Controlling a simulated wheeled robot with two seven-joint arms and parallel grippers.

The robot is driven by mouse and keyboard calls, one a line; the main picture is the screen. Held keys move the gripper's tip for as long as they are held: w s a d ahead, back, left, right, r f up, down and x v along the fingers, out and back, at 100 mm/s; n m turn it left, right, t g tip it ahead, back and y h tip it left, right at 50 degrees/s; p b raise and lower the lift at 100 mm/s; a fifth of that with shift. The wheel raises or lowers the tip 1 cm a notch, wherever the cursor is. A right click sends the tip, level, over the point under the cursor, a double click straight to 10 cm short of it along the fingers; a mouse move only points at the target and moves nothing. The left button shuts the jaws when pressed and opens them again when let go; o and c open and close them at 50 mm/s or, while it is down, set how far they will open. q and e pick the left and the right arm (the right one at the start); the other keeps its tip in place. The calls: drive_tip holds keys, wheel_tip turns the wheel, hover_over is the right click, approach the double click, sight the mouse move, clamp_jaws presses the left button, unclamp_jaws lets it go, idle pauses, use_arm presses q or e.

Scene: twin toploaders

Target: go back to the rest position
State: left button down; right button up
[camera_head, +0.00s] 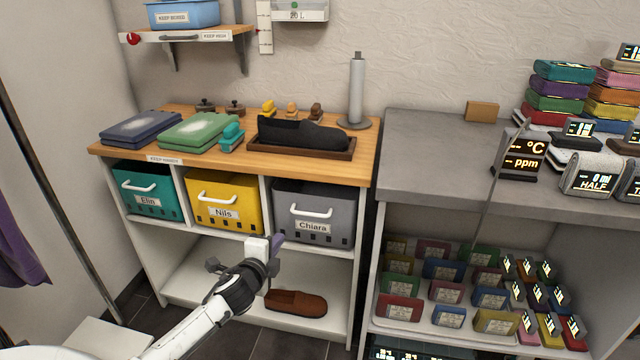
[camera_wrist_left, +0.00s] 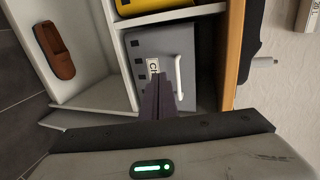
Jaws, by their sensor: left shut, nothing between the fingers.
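My left gripper (camera_head: 276,243) is shut and empty. It is in front of the white shelf unit, just below the grey bin labelled Chiara (camera_head: 312,213). In the left wrist view its closed fingers (camera_wrist_left: 158,92) overlap the grey bin (camera_wrist_left: 185,60) with its white handle. I cannot tell whether they touch it. My left arm reaches in from the bottom left. My right gripper is not in view.
A teal bin (camera_head: 148,190) and a yellow bin (camera_head: 222,200) stand left of the grey one. A brown shoe (camera_head: 296,302) lies on the lower shelf. A grey bench (camera_head: 430,150) with several coloured items stands on the right. A white slab (camera_head: 105,340) is at bottom left.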

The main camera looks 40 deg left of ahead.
use_arm(q)
drive_tip(key=s+d+f+n+g+h, duration=0.1)
drive_tip(key=s+d+f+n+h, duration=0.1)
drive_tip(key=s+d+f, duration=0.3)
drive_tip(key=s+d+f+n+g+h, duration=0.1)
drive_tip(key=s+d+f, duration=0.25)
drive_tip(key=d, duration=0.45)
drive_tip(key=s+d+f+n+h, duration=0.2)
drive_tip(key=s+d+f, duration=0.15)
drive_tip(key=d, duration=0.25)
drive_tip(key=s+d+n+g+h+p, duration=0.1)
drive_tip(key=s+d+n, duration=0.5)
drive_tip(key=s+d, duration=0.7)
drive_tip(key=shift+d+g+h, duration=0.8)
drive_tip(key=shift+d+h, duration=0.2)
drive_tip(key=shift+h, duration=0.2)
